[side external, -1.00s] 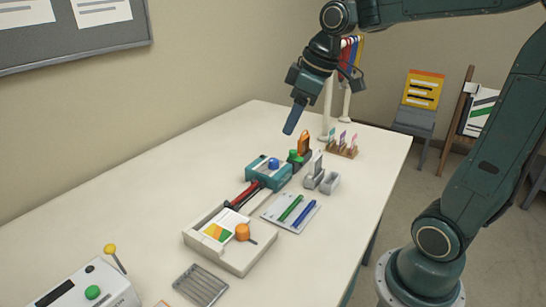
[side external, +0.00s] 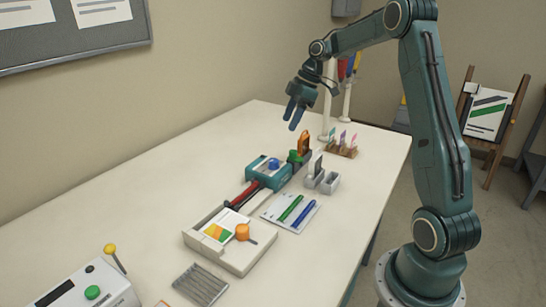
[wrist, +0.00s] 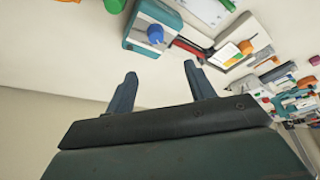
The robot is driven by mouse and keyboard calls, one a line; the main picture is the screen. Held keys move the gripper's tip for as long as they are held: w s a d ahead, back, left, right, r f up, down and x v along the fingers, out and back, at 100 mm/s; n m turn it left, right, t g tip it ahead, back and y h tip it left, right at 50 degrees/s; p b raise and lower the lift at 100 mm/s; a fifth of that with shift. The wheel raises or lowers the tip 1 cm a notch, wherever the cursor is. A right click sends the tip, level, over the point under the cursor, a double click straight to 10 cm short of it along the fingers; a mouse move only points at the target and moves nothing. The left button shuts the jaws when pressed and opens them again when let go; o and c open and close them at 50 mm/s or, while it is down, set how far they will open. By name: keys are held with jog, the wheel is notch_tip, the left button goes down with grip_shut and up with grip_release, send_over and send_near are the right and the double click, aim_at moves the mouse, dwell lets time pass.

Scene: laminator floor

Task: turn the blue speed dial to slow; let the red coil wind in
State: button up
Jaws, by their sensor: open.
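The blue speed dial (side external: 274,163) sits on top of a teal machine (side external: 256,176) on the table. The dial also shows in the wrist view (wrist: 155,34), beyond my fingertips. A red strip (side external: 243,196), perhaps the red coil, runs from the machine toward a cream tray; its far end is hidden. My gripper (side external: 292,123) is above the table, behind and above the teal machine, apart from the dial. It is open and empty, with both fingers (wrist: 160,70) spread in the wrist view.
An orange-and-green piece (side external: 303,147) stands close behind the machine. Grey holders (side external: 327,184) and a pen tray (side external: 276,221) lie to its right. The cream tray (side external: 212,252) is in front.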

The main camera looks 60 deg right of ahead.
aim_at(274, 160)
jog(key=shift+d+f, duration=0.4)
jog(key=shift+d, duration=0.15)
jog(key=x, duration=1.3)
jog(key=shift+w+a+f, duration=0.15)
jog(key=shift+a+f, duration=0.1)
jog(key=shift+f, duration=0.05)
jog(key=c, duration=1)
jog(key=shift+o, duration=0.2)
